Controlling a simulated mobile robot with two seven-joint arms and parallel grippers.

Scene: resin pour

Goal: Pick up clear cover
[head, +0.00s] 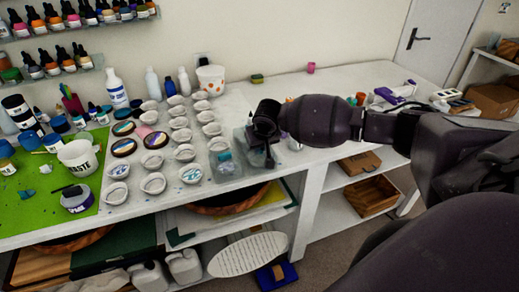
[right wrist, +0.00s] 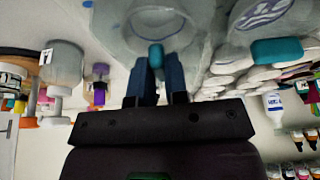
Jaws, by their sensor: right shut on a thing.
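The clear cover (head: 241,138) is a see-through, box-like piece near the table's front edge, right of the rows of small cups. My right gripper (head: 264,158) hides part of it. In the right wrist view, the clear cover (right wrist: 205,45) is a pale, see-through surface beyond the fingertips. My right gripper (right wrist: 157,68) points at it, shut on it, with a small teal piece (right wrist: 156,54) between the fingertips. I cannot tell whether the cover is clear of the table. My left gripper is not in view.
A clear container with blue inside (head: 225,165) stands just left of my right gripper. Several small white cups (head: 184,153) fill the table left of it. A green mat (head: 40,205) lies far left. The table (head: 345,85) has free room at the back right.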

